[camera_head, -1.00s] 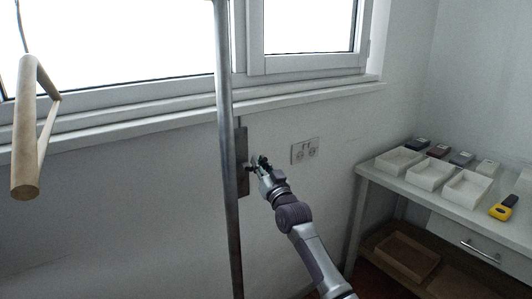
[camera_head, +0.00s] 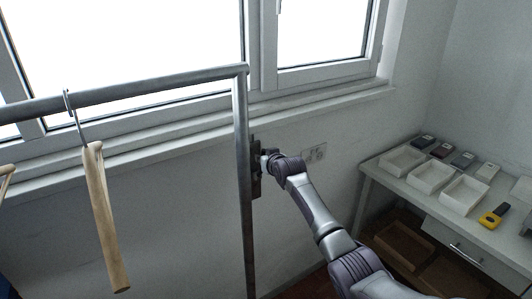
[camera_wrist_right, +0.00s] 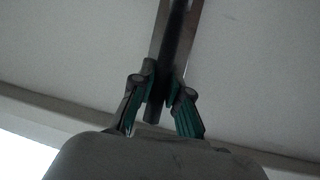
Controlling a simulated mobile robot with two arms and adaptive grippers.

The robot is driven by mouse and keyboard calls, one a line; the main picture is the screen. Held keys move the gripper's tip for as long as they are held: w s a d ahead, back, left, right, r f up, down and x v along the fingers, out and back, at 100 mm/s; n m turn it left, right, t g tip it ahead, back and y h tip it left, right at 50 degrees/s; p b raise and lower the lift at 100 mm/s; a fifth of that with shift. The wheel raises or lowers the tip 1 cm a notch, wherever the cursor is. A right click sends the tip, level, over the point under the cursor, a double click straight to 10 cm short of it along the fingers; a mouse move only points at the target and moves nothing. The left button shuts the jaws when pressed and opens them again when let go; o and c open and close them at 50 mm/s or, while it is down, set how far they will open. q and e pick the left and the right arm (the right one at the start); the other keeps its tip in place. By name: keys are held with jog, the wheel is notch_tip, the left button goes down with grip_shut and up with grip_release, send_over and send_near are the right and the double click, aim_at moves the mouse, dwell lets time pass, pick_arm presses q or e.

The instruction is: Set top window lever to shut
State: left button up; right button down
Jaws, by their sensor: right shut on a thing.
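A narrow dark plate (camera_head: 257,185) is fixed upright to the wall below the window, just right of the rail's post. My right gripper (camera_head: 266,158) is at the upper part of this plate, and my wrist hides most of its front. In the right wrist view, a dark lever bar (camera_wrist_right: 180,40) runs down between the green-padded fingers of my right gripper (camera_wrist_right: 163,88). The gripper is shut on this lever, whose end shows between the fingers. A paler metal strip lies behind it. My left gripper is out of view.
A metal clothes rail (camera_head: 243,130) stands close in front of the plate, with a wooden hanger (camera_head: 103,215) on it. A table with white trays (camera_head: 430,176) and a yellow device (camera_head: 494,216) stands at right.

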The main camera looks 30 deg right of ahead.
jog(key=shift+w+a+r+g+p, duration=0.1)
jog(key=shift+w+r+g+p, duration=0.1)
jog(key=shift+w+g, duration=0.25)
jog(key=shift+w+r+g+p, duration=0.1)
jog(key=shift+w+g+p, duration=0.1)
jog(key=shift+w+g, duration=0.2)
jog(key=c, duration=1.1)
grip_release()
jog(key=shift+c, duration=0.2)
jog(key=v, duration=1.2)
jog(key=shift+w+r, duration=0.1)
